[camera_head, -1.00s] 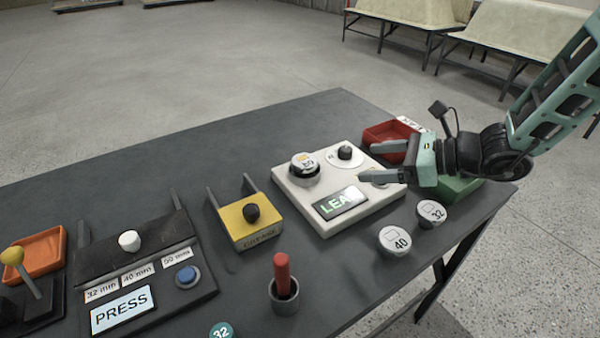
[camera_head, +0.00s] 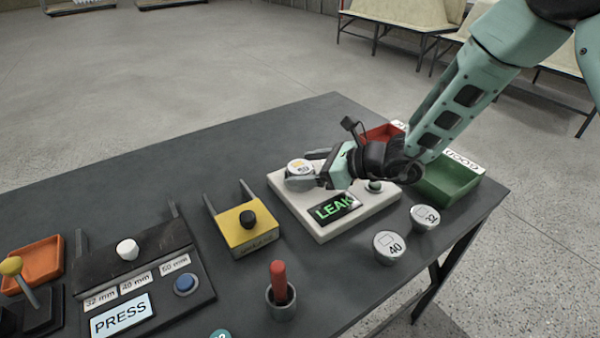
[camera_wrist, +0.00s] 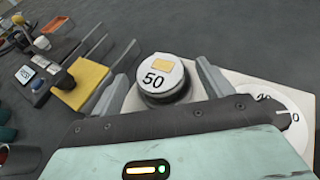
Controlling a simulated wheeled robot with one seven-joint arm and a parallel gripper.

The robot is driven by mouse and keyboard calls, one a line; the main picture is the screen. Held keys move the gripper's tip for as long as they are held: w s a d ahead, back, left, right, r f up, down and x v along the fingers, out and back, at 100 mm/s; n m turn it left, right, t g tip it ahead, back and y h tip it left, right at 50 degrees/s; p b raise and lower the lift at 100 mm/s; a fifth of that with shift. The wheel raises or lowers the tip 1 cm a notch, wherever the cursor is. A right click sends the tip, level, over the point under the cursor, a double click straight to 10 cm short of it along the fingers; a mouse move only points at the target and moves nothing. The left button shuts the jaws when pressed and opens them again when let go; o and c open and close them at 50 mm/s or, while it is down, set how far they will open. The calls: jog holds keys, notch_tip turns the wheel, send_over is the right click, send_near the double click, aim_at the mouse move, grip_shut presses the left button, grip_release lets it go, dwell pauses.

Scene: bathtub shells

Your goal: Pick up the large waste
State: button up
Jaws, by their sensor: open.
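The large waste, a round piece with a white top marked 50 (camera_wrist: 160,76), sits on the left part of the white LEAK tester (camera_head: 320,232). It also shows in the head view (camera_head: 299,166), partly behind my fingers. My gripper (camera_head: 306,170) is open, its two fingers on either side of the waste. In the wrist view the fingers (camera_wrist: 166,62) stand left and right of it, with gaps visible. The lit LEAK display (camera_head: 335,208) faces front.
Waste pieces marked 40 (camera_head: 389,247) and 32 (camera_head: 425,218) stand at the table's right front. A yellow block (camera_head: 243,228) stands left of the tester.

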jog(key=shift+w+a+f, duration=0.15)
jog(key=shift+a, duration=0.15)
jog(key=c, duration=1.2)
